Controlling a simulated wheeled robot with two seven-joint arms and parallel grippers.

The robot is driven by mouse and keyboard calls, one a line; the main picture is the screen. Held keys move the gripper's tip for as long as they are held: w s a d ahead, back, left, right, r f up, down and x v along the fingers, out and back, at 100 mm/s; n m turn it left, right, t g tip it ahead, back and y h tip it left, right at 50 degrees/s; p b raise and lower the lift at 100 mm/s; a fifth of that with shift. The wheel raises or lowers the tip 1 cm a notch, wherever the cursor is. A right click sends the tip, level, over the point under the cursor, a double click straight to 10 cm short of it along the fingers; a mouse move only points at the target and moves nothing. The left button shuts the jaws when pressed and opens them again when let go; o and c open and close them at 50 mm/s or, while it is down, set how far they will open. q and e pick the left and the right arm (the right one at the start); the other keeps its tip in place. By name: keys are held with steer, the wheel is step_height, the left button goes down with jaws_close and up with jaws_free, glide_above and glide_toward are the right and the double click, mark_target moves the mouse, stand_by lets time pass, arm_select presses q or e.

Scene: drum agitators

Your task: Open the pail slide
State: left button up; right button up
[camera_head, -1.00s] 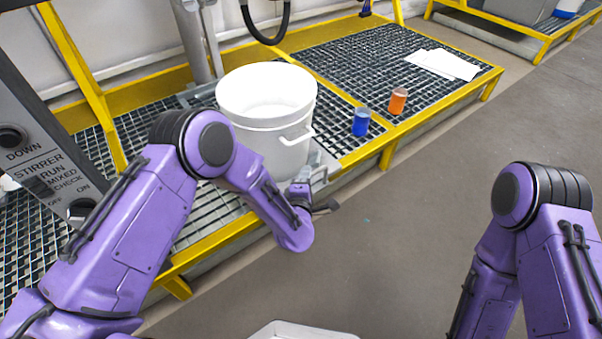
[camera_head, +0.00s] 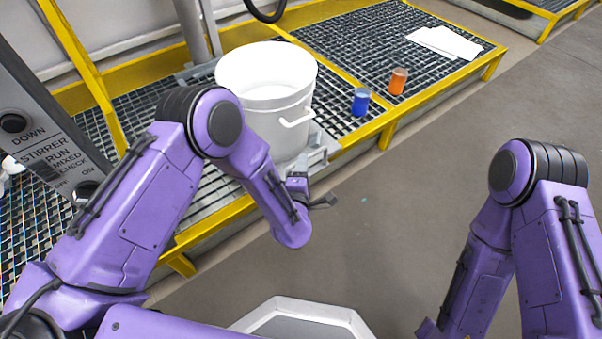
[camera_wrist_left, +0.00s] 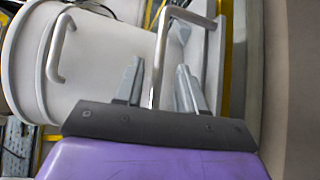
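The white pail (camera_head: 268,85) stands upright on the grated platform. A grey metal slide (camera_head: 318,157) shows at its base, at the platform's front edge. In the left wrist view, the slide's pale bar handle (camera_wrist_left: 164,50) runs between the two fingers of my left gripper (camera_wrist_left: 160,88). The fingers are apart, with space visible on both sides of the bar. The pail (camera_wrist_left: 95,70) with its side handle is at the left there. In the head view my left gripper (camera_head: 298,187) is beside the slide, partly hidden by my forearm. My right gripper is out of view.
A blue cup (camera_head: 361,101) and an orange cup (camera_head: 398,81) stand on the grating right of the pail. White papers (camera_head: 444,42) lie further back. A grey control panel (camera_head: 45,135) is at the left. The floor before the platform is clear.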

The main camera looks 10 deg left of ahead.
arm_select(q)
steer(key=s+p, duration=0.1)
steer(key=s, duration=0.5)
steer(key=shift+s+r, duration=0.15)
steer(key=shift+r, duration=0.3)
steer(key=s+a+f+m+g, duration=0.8)
steer(key=s+a+f+m, duration=0.2)
steer(key=s+f+m, duration=0.15)
steer(key=s+a+m+g+y, duration=0.25)
steer(key=s+a+g, duration=0.25)
steer(key=s+a, duration=0.8)
step_height(320, 180, up, 33)
steer(key=s+d+n+p, duration=0.1)
steer(key=s+p, duration=0.1)
steer(key=p, duration=3.2)
steer(key=shift+s+y, duration=0.15)
steer(key=shift+y, duration=0.2)
